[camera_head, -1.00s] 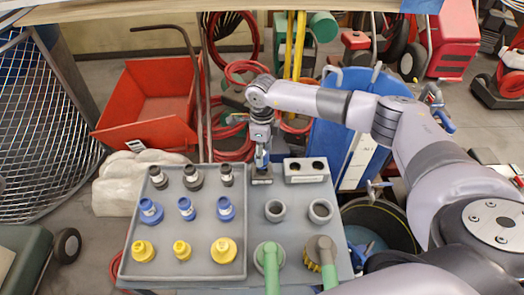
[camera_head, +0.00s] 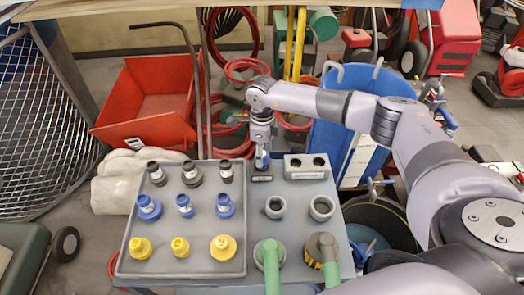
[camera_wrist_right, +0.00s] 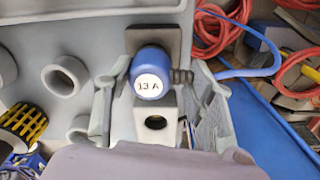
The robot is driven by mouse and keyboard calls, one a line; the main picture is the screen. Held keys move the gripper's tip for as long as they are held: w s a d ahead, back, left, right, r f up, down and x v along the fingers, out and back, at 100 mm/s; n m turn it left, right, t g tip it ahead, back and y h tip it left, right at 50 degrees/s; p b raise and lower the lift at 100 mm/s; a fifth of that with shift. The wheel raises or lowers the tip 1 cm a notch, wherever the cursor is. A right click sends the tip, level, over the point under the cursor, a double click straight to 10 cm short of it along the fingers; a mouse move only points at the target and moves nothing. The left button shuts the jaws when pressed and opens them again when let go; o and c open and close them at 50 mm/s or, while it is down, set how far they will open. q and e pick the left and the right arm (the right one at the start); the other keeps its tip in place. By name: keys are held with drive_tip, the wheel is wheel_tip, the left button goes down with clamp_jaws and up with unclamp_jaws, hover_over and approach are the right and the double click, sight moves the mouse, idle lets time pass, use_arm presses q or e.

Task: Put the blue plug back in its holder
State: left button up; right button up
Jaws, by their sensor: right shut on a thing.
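My right gripper (camera_head: 262,160) is at the back of the grey table, left of the grey two-hole block (camera_head: 306,168). It is shut on the blue plug (camera_wrist_right: 149,74), whose round white face reads "13 A" in the wrist view. A black ribbed piece sticks out of the plug's side. The plug is in front of a dark plate (camera_wrist_right: 158,38), next to the block, where one hole shows in the wrist view. I cannot tell whether the plug touches the plate or block. My left gripper is not in view.
A grey tray (camera_head: 128,266) on the left holds black, blue and yellow connectors in rows. A red bin (camera_head: 150,95) and a blue bin (camera_head: 340,125) stand behind.

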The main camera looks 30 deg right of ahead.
drive_tip(key=shift+f+b, duration=0.85)
drive_tip(key=shift+f, duration=0.3)
drive_tip(key=o, duration=1.3)
drive_tip(key=shift+c, duration=0.2)
drive_tip(key=shift+r, duration=0.15)
